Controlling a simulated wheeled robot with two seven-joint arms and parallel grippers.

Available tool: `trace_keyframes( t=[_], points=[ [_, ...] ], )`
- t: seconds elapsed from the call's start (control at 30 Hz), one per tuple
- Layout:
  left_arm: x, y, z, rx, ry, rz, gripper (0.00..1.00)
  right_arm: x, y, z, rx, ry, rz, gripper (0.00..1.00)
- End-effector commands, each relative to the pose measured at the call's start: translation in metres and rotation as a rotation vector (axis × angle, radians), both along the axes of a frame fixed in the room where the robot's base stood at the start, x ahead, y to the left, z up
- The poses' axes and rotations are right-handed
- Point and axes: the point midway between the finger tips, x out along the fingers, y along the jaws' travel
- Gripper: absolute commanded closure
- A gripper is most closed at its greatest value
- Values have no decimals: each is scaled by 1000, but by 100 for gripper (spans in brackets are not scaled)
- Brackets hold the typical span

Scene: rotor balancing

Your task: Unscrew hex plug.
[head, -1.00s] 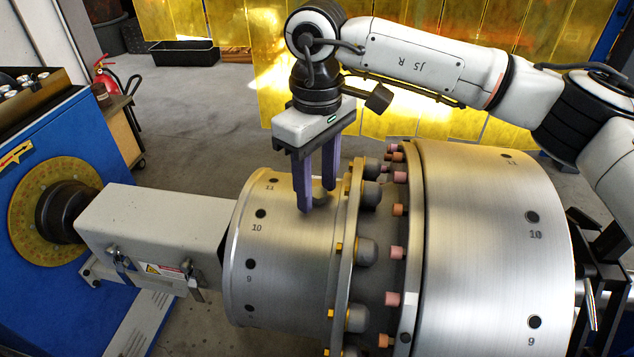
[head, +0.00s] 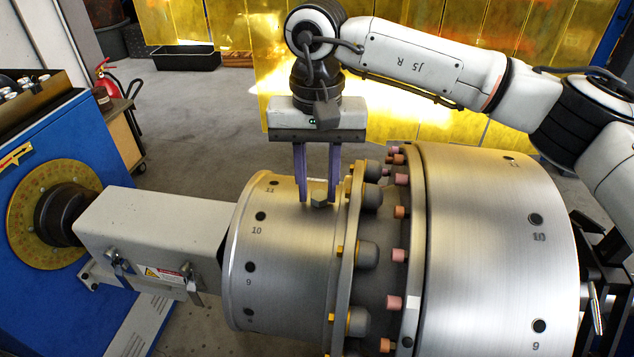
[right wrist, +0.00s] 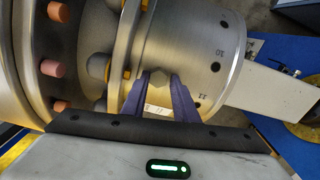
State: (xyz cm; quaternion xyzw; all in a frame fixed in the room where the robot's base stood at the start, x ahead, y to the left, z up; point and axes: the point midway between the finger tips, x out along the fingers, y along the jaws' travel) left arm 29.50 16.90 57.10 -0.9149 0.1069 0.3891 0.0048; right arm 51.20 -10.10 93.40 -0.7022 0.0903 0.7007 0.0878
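The hex plug (head: 320,200) is a small grey-bronze hexagonal head on top of the silver rotor drum (head: 290,255), close to its flange. My right gripper (head: 318,203) points down from above, its two purple fingers standing on either side of the plug. In the right wrist view the plug (right wrist: 158,78) shows between the fingertips (right wrist: 159,77). A narrow gap seems to remain at each side, so the fingers look open around it, not clamped. My left gripper is out of view.
A bolted flange (head: 348,265) with domed caps and pink-tipped studs stands just right of the plug. A larger drum (head: 480,240) lies beyond it. A grey housing (head: 150,235) joins the rotor to the blue machine (head: 70,300). Open floor lies behind.

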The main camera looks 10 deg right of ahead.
Motion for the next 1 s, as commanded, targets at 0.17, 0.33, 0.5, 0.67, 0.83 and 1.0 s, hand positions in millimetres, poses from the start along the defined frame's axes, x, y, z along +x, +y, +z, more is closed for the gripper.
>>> trace_keyframes(
  t=[0.17, 0.33, 0.5, 0.67, 0.83, 1.0],
  points=[
    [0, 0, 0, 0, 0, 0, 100, 0, 2, 0, 5, -1, 3, 100],
    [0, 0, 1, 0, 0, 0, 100, 0, 3, 1, 8, -3, 66, 100],
    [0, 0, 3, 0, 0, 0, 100, 0, 5, 1, 9, -4, 323, 100],
    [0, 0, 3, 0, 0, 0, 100, 0, 4, 1, 7, -3, 466, 100],
    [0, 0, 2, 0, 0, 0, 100, -1, 0, 0, 5, -2, 461, 100],
    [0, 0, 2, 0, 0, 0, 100, -2, -1, 1, 4, 0, 460, 100]
  ],
)
